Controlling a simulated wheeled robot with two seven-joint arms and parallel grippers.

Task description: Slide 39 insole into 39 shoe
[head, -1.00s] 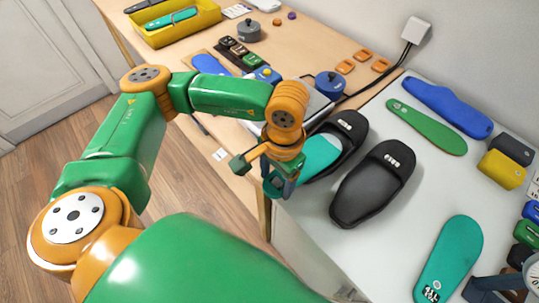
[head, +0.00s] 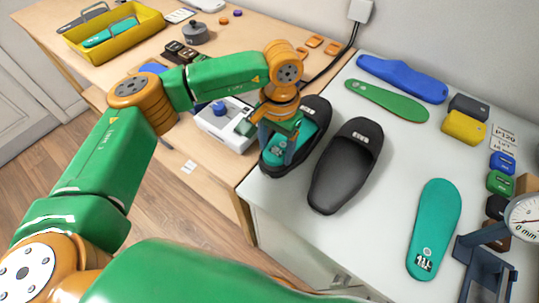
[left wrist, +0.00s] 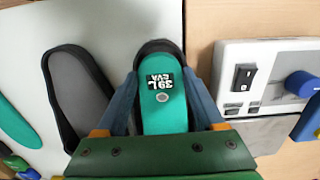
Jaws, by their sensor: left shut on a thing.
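The teal insole (left wrist: 165,108), marked 39L EVA, is held between the two fingers of my left gripper (left wrist: 163,88). In the head view the insole (head: 308,132) lies within the outline of the left dark slide shoe (head: 268,172). My right gripper is not in view.
A second dark shoe (head: 345,165) stands close to the right, empty. Another teal insole (head: 434,225), a green insole (head: 385,100) and a blue one (head: 402,78) lie on the white tabletop. A white device (head: 215,128) is close on the left; a dial gauge (head: 524,220) stands right.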

